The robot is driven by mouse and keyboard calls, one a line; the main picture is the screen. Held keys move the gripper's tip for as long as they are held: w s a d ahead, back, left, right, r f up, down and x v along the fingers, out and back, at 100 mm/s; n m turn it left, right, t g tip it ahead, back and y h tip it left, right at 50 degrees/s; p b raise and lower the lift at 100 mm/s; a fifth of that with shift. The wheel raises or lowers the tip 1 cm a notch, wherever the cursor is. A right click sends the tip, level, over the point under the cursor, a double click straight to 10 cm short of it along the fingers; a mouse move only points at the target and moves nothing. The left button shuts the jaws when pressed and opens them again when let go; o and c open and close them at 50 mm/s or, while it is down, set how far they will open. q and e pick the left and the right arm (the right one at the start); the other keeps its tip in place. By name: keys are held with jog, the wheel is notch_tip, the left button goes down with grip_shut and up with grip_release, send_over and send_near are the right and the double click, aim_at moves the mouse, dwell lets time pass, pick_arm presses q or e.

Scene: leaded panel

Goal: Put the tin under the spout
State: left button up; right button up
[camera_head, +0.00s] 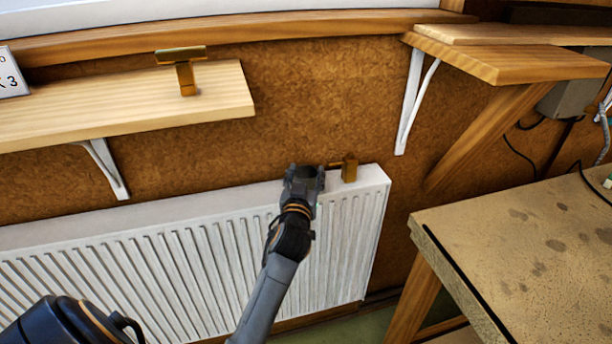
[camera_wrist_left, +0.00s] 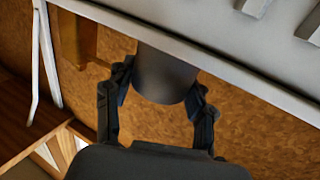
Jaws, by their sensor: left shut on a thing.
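My left gripper (camera_head: 303,180) is shut on a dark grey round tin (camera_head: 306,173) at the top edge of the white radiator, near its right end. In the left wrist view the tin (camera_wrist_left: 165,78) sits between the two fingers of my left gripper (camera_wrist_left: 160,100). A brass fitting (camera_head: 349,168) stands at the radiator's right end, and its thin spout (camera_head: 335,165) points left toward the tin. Whether the tin is directly under the spout tip I cannot tell. A brown block (camera_wrist_left: 77,40), likely the fitting, shows in the left wrist view. My right gripper is not in view.
The white radiator (camera_head: 200,250) runs along the brown wall. A wooden shelf (camera_head: 120,100) above left carries a brass T-shaped piece (camera_head: 183,70). A workbench (camera_head: 530,240) stands at the right. A white bracket (camera_head: 412,100) holds the upper right shelf (camera_head: 510,60).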

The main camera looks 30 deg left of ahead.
pick_arm(q)
jog(key=shift+s+d, duration=0.1)
jog(key=shift+f, duration=0.1)
jog(key=o, duration=1)
jog(key=shift+o, duration=0.8)
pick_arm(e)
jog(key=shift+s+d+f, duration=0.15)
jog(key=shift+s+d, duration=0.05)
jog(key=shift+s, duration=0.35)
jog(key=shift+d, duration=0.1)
